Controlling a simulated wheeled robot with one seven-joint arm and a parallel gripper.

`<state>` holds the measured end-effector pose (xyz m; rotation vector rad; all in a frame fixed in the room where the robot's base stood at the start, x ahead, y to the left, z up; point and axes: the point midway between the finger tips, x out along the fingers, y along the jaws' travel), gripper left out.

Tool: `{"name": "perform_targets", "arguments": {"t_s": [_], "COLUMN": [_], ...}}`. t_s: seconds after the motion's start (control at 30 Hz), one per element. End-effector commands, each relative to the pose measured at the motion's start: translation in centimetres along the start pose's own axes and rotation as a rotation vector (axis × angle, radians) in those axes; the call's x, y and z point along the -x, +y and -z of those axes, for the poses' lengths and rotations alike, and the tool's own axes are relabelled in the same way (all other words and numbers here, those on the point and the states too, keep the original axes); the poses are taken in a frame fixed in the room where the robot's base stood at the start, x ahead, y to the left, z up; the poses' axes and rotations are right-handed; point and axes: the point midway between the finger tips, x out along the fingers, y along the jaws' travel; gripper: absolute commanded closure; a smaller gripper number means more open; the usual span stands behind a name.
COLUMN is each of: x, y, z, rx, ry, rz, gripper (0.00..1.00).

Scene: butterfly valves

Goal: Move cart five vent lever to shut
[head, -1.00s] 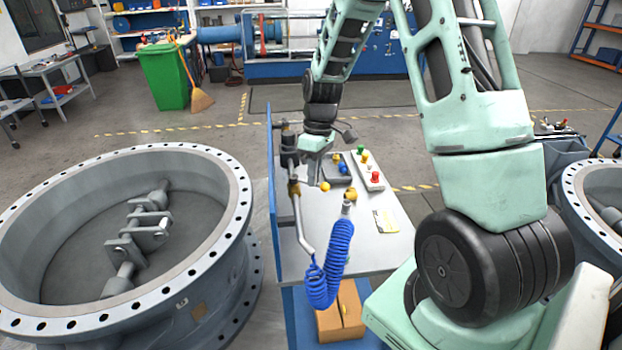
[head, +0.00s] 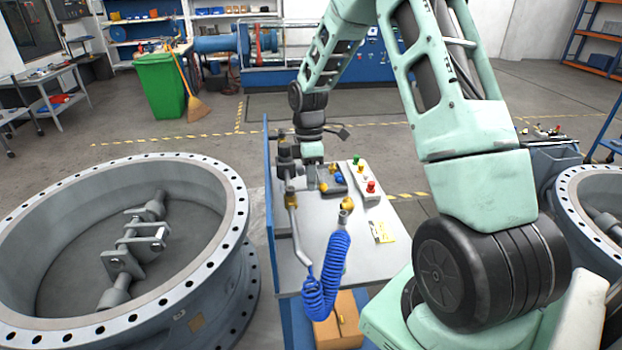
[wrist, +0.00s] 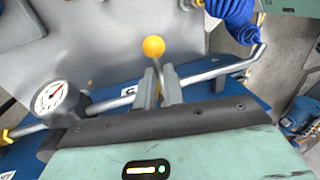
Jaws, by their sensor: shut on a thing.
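The vent lever, with a yellow ball knob (wrist: 153,46) and thin metal stem, stands up from a pipe on the cart (head: 305,273). My gripper (wrist: 157,88) is shut on the stem just below the knob, its two grey fingers on either side. In the head view my gripper (head: 313,178) is over the cart's left edge, with the knob (head: 323,187) just beside it. The valve body under the fingers is hidden in the wrist view.
A pressure gauge (wrist: 57,100) is on the pipe left of my fingers. A blue coiled hose (head: 327,275) hangs at the cart's front. A box with coloured knobs (head: 371,187) stands at its right. A large flanged valve (head: 235,240) stands close on the left.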

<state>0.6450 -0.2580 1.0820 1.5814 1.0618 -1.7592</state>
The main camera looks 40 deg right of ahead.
Motion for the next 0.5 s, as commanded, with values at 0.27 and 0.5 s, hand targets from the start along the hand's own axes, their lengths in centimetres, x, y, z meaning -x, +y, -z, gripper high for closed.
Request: {"name": "perform_targets", "arguments": {"t_s": [0.27, 0.5], "x": [0.15, 0.15], "y": [0.18, 0.17], "z": [0.02, 0.02], "rx": [0.010, 0.009], "ry": [-0.002, -0.002], "rz": [-0.006, -0.006], "gripper": [1.00, 0.68]}}
